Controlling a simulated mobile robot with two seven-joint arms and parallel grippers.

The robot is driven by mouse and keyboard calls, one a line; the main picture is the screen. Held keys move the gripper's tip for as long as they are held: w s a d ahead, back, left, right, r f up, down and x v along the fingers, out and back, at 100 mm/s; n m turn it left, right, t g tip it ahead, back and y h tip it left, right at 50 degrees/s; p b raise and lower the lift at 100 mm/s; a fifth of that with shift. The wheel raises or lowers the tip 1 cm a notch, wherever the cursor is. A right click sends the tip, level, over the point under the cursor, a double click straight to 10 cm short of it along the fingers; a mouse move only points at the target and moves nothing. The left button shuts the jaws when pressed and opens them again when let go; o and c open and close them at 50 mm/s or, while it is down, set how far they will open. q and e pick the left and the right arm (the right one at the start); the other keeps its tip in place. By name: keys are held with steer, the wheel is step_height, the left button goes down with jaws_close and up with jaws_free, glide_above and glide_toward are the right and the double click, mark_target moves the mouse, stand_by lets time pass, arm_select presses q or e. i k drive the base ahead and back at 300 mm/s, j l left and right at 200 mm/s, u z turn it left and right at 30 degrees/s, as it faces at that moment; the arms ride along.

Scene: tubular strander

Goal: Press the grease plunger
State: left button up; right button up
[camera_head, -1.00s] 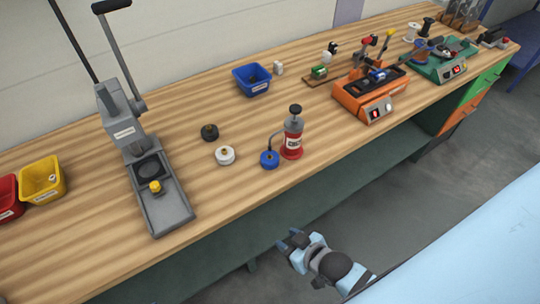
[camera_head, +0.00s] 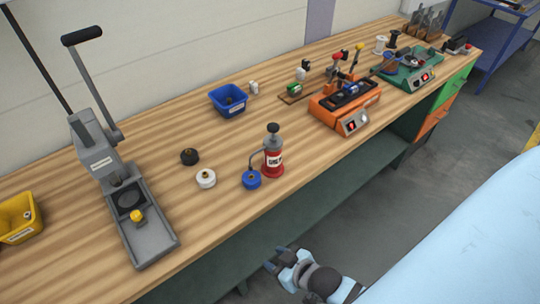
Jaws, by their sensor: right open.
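The grease dispenser (camera_head: 273,160) is a red cylinder with a grey top, standing upright near the bench's front edge. Its black plunger knob (camera_head: 272,128) sits on top. A bent spout comes off its left side, over a blue round part (camera_head: 251,179) on the bench. My right gripper (camera_head: 275,260) is open and empty, low in front of the bench edge, below and apart from the dispenser. My left gripper is not in view.
A white round part (camera_head: 206,178) and a black one (camera_head: 190,156) lie left of the dispenser. A grey lever press (camera_head: 146,236) stands further left. A blue bin (camera_head: 229,113) is behind. An orange machine (camera_head: 345,118) and a green machine (camera_head: 408,79) stand to the right.

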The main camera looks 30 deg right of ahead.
mark_target(272, 127)
steer(key=i+l, duration=0.1)
steer(key=l, duration=0.55)
steer(key=l+u, duration=0.1)
steer(key=l, duration=0.55)
steer(key=i, duration=0.05)
